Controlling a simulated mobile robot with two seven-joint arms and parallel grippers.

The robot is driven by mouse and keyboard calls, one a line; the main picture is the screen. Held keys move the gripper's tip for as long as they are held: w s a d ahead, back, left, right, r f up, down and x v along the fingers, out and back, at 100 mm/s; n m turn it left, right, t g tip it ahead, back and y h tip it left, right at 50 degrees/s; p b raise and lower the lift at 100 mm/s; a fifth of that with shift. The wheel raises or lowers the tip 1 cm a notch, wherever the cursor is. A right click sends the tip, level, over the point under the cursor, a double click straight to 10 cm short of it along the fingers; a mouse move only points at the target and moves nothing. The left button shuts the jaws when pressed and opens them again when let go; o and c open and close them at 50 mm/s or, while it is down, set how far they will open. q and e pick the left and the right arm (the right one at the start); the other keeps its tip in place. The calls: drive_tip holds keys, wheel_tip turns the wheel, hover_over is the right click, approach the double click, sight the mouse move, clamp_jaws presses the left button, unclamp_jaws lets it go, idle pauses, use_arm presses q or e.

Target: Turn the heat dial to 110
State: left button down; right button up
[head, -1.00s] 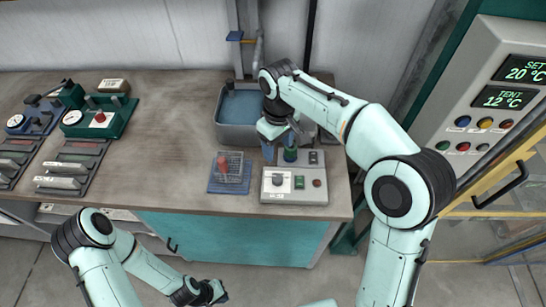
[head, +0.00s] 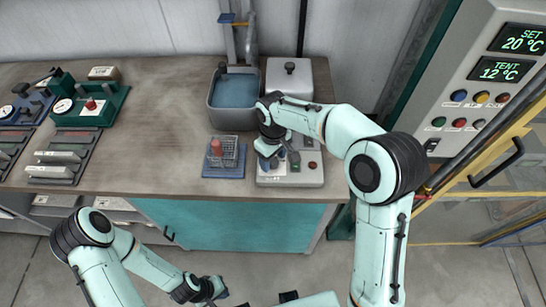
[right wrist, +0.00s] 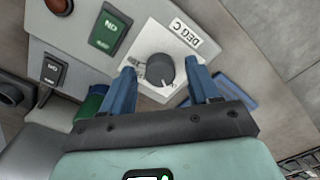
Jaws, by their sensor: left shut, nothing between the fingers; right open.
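The heat dial (right wrist: 158,70) is a dark round knob on a white scale plate marked DEG C, seen in the right wrist view. It sits on a grey control box (head: 312,180) at the front of the bench. My right gripper (right wrist: 162,88) is open, its blue fingers on either side of the dial in the picture. I cannot tell whether they touch it. In the head view my right gripper (head: 274,162) covers the dial. My left gripper (head: 219,291) is shut and empty, low in front of the bench.
The box also carries a green switch (right wrist: 109,30) and a red button (right wrist: 58,5). A blue tray with a wire rack (head: 228,153) stands left of it, a water basin (head: 234,92) behind. A wall panel (head: 470,85) at right reads SET 20 °C, TENT 12 °C.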

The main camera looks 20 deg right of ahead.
drive_tip(key=c, duration=1)
drive_tip(key=shift+c, duration=0.2)
drive_tip(key=shift+m, duration=0.3)
drive_tip(key=m, duration=0.7)
drive_tip(key=shift+a, duration=0.1)
drive_tip(key=m, duration=0.4)
drive_tip(key=shift+m, duration=2.1)
